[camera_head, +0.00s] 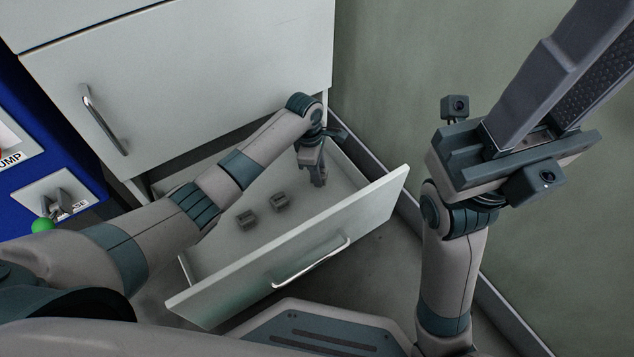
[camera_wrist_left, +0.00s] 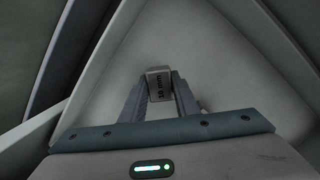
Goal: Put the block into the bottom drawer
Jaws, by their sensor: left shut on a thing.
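The bottom drawer (camera_head: 350,225) is pulled open; its pale interior also fills much of the left wrist view (camera_wrist_left: 225,60). My left gripper (camera_head: 319,180) points down inside the drawer near its far right corner. In the left wrist view its fingers (camera_wrist_left: 158,95) are shut on a small grey block (camera_wrist_left: 158,80) with dark "mm" lettering. The head view does not show that block clearly. I cannot tell whether it touches the drawer floor. My right gripper (camera_head: 572,85) points up at the right, fingers apart, tips cut off by the frame.
Two small dark grey blocks (camera_head: 247,220) (camera_head: 280,202) lie on the drawer floor left of my left gripper. A closed cabinet front (camera_head: 200,80) stands above the drawer. A blue panel (camera_head: 45,150) with a green-tipped lever is at left. A wall (camera_head: 400,80) is close at right.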

